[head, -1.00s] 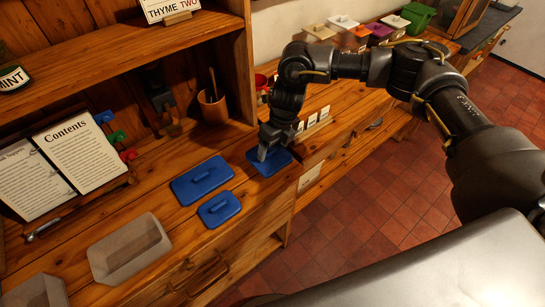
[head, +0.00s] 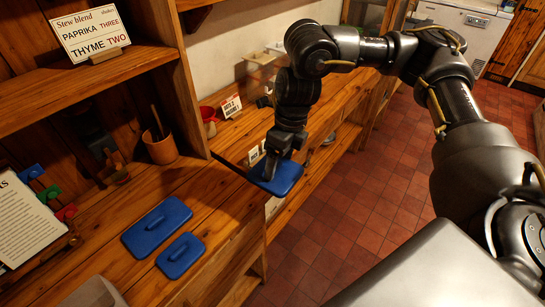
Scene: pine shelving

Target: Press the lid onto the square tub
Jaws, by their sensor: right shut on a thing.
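My right gripper (head: 272,172) is shut on a blue square lid (head: 286,180) and holds it just past the right end of the wooden shelf top. Its fingers cover the lid's handle. A larger rectangular blue lid (head: 157,227) and a smaller blue lid (head: 181,256) lie flat on the shelf top, handles up. A pale grey tub (head: 95,293) shows only in part at the bottom left edge; its full shape is cut off. My left gripper is not in view.
A wooden pot (head: 161,148) stands at the back of the shelf top (head: 215,190). A recipe stand (head: 30,225) is at the left. A lower wooden counter on the right holds a red container (head: 208,118) and a small sign (head: 231,106). Tiled floor lies beyond.

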